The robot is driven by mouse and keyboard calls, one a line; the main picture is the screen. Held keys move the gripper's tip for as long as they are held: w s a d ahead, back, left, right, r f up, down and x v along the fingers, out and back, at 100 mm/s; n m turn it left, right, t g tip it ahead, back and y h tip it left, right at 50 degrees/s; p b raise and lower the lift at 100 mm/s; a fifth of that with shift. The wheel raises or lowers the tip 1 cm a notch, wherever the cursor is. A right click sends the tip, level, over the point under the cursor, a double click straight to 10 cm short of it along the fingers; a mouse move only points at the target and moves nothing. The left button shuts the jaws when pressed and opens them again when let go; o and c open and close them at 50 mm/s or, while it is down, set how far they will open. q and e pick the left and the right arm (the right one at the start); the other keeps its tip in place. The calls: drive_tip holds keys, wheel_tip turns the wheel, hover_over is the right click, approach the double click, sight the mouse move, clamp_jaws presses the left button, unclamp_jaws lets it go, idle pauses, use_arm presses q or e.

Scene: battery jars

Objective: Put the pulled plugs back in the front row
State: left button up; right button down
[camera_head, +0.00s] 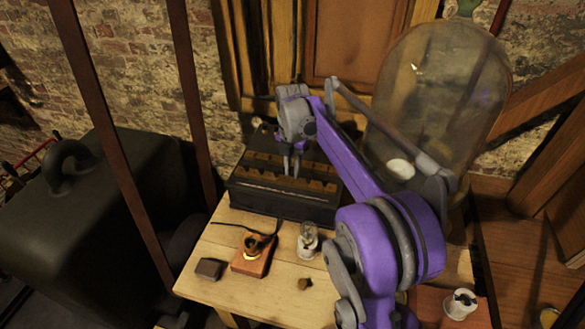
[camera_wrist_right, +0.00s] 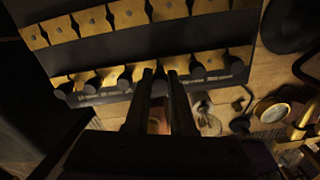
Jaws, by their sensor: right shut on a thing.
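A black plug box (camera_head: 275,203) stands at the back of the wooden table, with rows of brass blocks on top. My right gripper (camera_head: 291,160) is over the box from above. In the right wrist view its fingers (camera_wrist_right: 161,76) are shut on a dark plug (camera_wrist_right: 160,87) at the front row of brass blocks (camera_wrist_right: 110,78). Other dark plugs (camera_wrist_right: 124,82) stand along that row. I cannot tell how deep the held plug sits. A small brass-coloured piece (camera_head: 304,284), perhaps a plug, lies on the table. My left gripper is out of view.
In front of the box are a small glass bulb on a white base (camera_head: 308,242), a wooden block with a brass fitting (camera_head: 253,254) and a dark block (camera_head: 209,269). A large glass dome (camera_head: 440,90) stands at the right. Bare table (camera_head: 225,290) lies near the front edge.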

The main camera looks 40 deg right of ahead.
drive_tip(key=shift+f, duration=0.75)
idle(0.6)
drive_tip(key=c, duration=0.7)
unclamp_jaws()
